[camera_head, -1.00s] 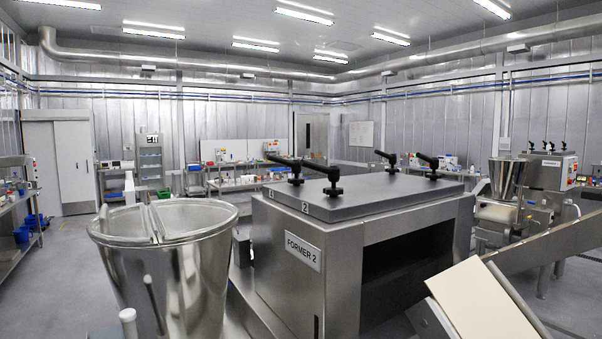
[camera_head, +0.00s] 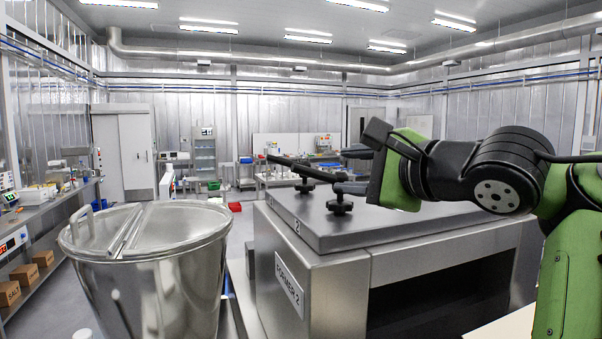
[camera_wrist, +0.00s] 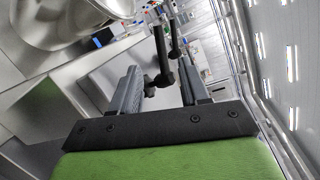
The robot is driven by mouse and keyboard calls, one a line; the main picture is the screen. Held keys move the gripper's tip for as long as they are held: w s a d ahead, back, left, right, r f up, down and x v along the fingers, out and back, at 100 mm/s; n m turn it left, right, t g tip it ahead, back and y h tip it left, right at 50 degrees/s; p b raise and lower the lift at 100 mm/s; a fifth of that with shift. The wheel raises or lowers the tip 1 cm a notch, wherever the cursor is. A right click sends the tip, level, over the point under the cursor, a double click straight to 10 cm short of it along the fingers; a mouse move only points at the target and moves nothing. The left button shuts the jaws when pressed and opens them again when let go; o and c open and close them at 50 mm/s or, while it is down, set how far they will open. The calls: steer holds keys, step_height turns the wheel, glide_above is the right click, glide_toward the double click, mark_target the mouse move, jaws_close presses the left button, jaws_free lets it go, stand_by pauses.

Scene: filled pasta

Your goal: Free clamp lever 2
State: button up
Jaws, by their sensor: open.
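Clamp lever 2 (camera_head: 340,206) is a black lever on the grey top plate (camera_head: 370,232) of FORMER 2, at the corner marked 2. Its handle points up and left. My gripper (camera_head: 342,170) has come in from the right, close to this lever in the head view. In the wrist view my gripper (camera_wrist: 158,66) is open. A black lever (camera_wrist: 161,62), apparently lever 2, shows between the two fingers. I cannot tell if they touch it. Another black lever (camera_wrist: 175,40) lies beyond; in the head view a second lever (camera_head: 305,187) stands behind on the left.
A steel hopper with a lid (camera_head: 150,260) stands left of the machine. The FORMER 2 body (camera_head: 300,285) fills the lower middle. My arm hides the right part of the plate. Shelving with boxes (camera_head: 40,260) lines the left wall.

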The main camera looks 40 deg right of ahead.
mark_target(311, 172)
steer(key=w+p, duration=0.1)
steer(key=w, duration=0.4)
steer(key=w+d+f+p, duration=0.1)
steer(key=w, duration=0.4)
steer(key=w+f+p, duration=0.1)
steer(key=w, duration=0.3)
steer(key=shift+w+d+f, duration=0.1)
steer(key=shift+w+d, duration=0.1)
steer(key=shift+w, duration=0.2)
steer(key=shift+w+d+f, duration=0.1)
steer(key=shift+s, duration=0.2)
steer(key=shift+c, duration=1.1)
jaws_close()
